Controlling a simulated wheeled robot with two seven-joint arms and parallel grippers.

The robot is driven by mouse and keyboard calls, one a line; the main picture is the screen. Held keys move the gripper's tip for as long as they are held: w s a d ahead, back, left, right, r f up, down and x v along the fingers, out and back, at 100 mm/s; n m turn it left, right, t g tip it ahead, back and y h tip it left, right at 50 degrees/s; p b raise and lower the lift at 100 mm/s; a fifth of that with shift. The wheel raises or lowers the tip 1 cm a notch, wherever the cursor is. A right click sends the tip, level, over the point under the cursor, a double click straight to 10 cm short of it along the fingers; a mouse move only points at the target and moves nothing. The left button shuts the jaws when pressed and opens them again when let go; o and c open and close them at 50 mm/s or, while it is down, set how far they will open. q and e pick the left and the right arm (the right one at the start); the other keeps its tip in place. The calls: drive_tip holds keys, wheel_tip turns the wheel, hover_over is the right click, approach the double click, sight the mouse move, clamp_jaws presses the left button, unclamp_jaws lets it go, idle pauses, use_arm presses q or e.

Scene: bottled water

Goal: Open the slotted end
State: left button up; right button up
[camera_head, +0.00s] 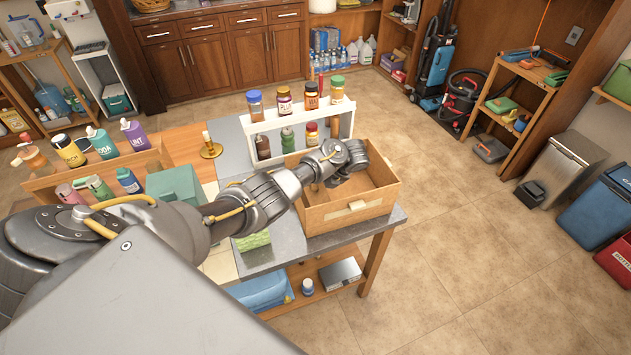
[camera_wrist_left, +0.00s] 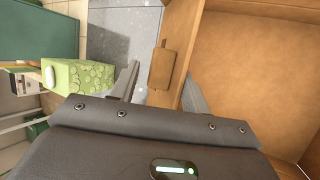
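An open-topped wooden box (camera_head: 378,222) stands on the grey part of the table, with a pale tab (camera_head: 357,205) on its near side. My left gripper (camera_head: 338,172) reaches over the box from the left, and my arm covers part of it. In the left wrist view, the open fingers point at one box wall (camera_wrist_left: 190,30) that has a small wooden tab (camera_wrist_left: 160,68) on its outer face. One finger is outside the wall, the other on its inner side. The tab lies between them, and I cannot tell whether either touches. My right gripper is out of view.
A green patterned carton (camera_head: 253,240) stands close to the box's left side; it also shows in the left wrist view (camera_wrist_left: 85,75). A white rack (camera_head: 345,122) with several bottles is behind the box.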

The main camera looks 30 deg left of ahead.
use_arm(q)
drive_tip(key=shift+w+a, duration=0.1)
drive_tip(key=shift+r, duration=0.1)
drive_tip(key=shift+r, duration=0.2)
drive_tip(key=p+v, duration=0.1)
drive_tip(key=v, duration=0.9)
drive_tip(key=shift+d, duration=0.25)
drive_tip(key=shift+w, duration=0.1)
